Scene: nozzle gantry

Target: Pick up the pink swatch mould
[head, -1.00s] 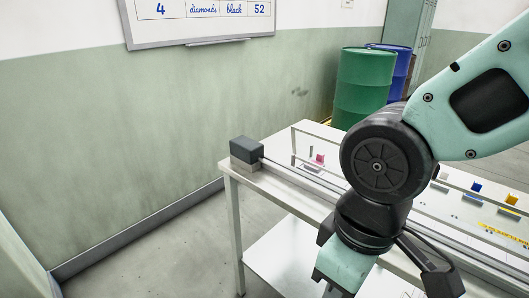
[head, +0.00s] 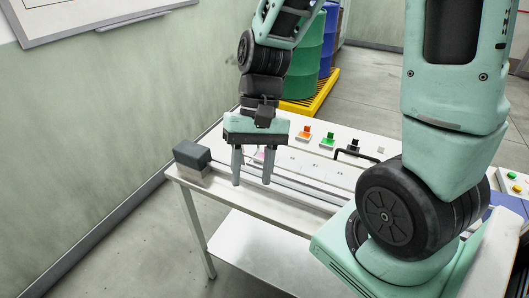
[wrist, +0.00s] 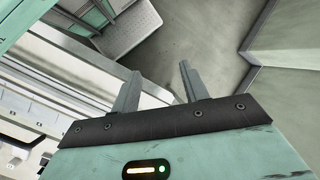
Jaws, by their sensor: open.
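A small pink patch, the pink swatch mould (head: 259,155), shows in the head view between the fingers of my gripper, behind them near the left end of the white table (head: 225,178). Most of it is hidden by my gripper. My gripper (head: 252,182) points down with its two fingers apart and nothing between them. It appears above the table's left part, in front of the mould. In the wrist view, my gripper (wrist: 159,70) is open and empty, with floor beyond the fingertips. I cannot make out the mould in the wrist view.
A rail with a dark grey end block (head: 191,153) runs along the table's near side. Orange (head: 304,133), green (head: 327,140) and black (head: 352,147) pieces stand in a row behind. A black handle-like bar (head: 357,156) stands near them. Drums stand behind the table on a yellow pallet (head: 311,103).

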